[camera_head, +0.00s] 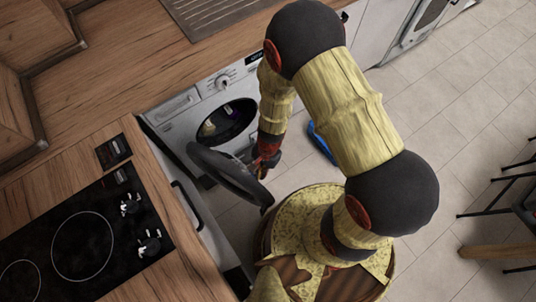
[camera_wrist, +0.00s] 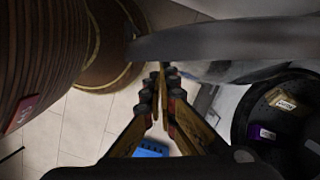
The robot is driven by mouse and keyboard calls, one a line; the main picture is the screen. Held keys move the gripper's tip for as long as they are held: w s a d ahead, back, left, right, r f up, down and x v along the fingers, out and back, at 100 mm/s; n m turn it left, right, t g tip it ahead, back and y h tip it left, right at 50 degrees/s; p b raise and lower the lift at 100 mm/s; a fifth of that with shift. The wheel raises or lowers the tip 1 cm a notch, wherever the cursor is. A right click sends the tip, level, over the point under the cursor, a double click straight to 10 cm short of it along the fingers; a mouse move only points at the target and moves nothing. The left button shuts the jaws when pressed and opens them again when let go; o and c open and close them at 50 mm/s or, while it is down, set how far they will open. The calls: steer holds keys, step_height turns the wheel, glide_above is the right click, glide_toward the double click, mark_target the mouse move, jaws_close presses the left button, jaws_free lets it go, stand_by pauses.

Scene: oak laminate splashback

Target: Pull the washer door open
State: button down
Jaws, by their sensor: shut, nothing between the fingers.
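The white washer (camera_head: 203,114) stands under the wooden counter, and its round opening (camera_head: 228,122) is uncovered. The dark round washer door (camera_head: 222,170) stands swung well out from the front, hinged at the left. In the wrist view the door (camera_wrist: 230,40) is a grey band across the top, and the drum opening (camera_wrist: 285,115) is at the right. My gripper (camera_head: 262,170) is at the door's inner side, near its free edge. In the wrist view my gripper (camera_wrist: 160,75) has its fingertips together and empty, close to the door. I cannot tell whether they touch it.
Items lie inside the drum, one with a purple label (camera_wrist: 267,133). A blue object (camera_head: 321,143) lies on the tiled floor (camera_head: 445,120). A black hob (camera_head: 80,240) and an oven handle (camera_head: 187,205) are at the left. Stools (camera_head: 515,190) stand at the right; the floor between is clear.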

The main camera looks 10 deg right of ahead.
steer(key=s+a+m+b, duration=0.3)
steer(key=s+a, duration=0.5)
steer(key=a, duration=0.1)
steer(key=shift+s+a+m+t+y+b, duration=0.2)
steer(key=shift+s+m+t+y+b, duration=0.1)
steer(key=shift+s+m+t+b, duration=0.1)
steer(key=shift+w, duration=0.1)
